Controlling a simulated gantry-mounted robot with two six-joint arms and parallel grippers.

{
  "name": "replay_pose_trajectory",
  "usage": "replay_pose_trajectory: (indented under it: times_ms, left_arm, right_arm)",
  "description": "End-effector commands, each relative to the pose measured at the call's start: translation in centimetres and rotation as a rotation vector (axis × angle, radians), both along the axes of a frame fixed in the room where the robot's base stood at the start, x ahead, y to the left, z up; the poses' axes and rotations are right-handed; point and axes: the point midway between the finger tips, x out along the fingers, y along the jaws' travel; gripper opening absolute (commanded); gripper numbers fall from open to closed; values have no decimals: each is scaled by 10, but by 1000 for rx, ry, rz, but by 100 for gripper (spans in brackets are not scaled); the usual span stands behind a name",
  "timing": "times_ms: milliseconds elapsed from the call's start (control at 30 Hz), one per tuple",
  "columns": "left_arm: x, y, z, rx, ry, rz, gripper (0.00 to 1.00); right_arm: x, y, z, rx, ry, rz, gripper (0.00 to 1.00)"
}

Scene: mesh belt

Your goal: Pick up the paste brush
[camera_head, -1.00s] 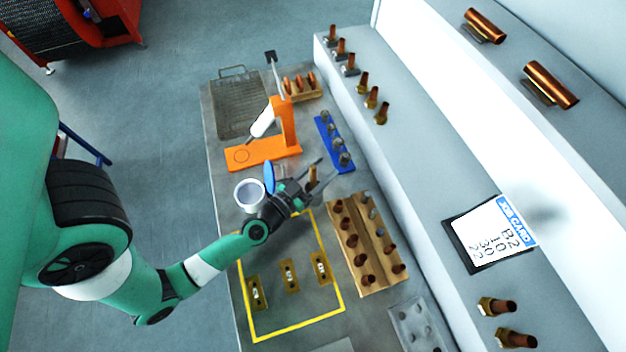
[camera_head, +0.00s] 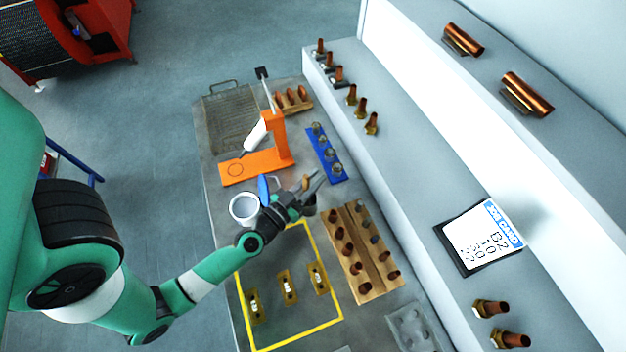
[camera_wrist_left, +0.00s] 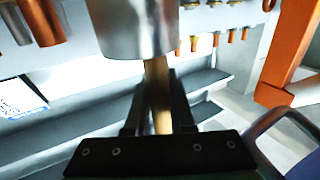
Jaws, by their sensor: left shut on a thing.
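The paste brush shows as a short tan handle (camera_head: 307,182) at my left gripper (camera_head: 309,184). In the left wrist view, the plain tan handle (camera_wrist_left: 160,92) runs between the two dark fingers (camera_wrist_left: 158,108), which are shut on it. That view appears upside down, and a silver cylindrical pot (camera_wrist_left: 131,28) covers the other end of the handle. In the head view the small dark pot (camera_head: 310,208) is just beside and below the gripper. The bristles are hidden. I cannot tell whether the brush end is still inside the pot. My right gripper is not in view.
A white cup (camera_head: 244,209) and a blue oval piece (camera_head: 263,189) stand close to my left wrist. An orange stand (camera_head: 279,140), a blue rack (camera_head: 327,155) and a wooden block with copper fittings (camera_head: 371,285) surround the gripper. The yellow-outlined area (camera_head: 340,300) holds brass pieces.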

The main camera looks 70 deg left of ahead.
Motion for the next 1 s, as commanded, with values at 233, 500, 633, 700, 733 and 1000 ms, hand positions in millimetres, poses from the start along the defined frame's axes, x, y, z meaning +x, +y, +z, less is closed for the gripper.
replay_pose_trajectory:
  times_ms: [233,500,633,700,733,1000]
  left_arm:
    - [0,0,62,1,0,0,0]
    - [0,0,88,0,0,0,0]
    - [2,-4,91,2,-1,-12,0]
    - [6,-11,101,5,-4,-38,0]
    - [8,-16,107,4,-7,-54,0]
    - [35,-98,125,8,-14,-314,0]
  right_arm:
    - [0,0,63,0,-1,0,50]
    - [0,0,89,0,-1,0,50]
    - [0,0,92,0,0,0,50]
    - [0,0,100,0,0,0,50]
    - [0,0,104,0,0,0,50]
    - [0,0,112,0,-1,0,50]
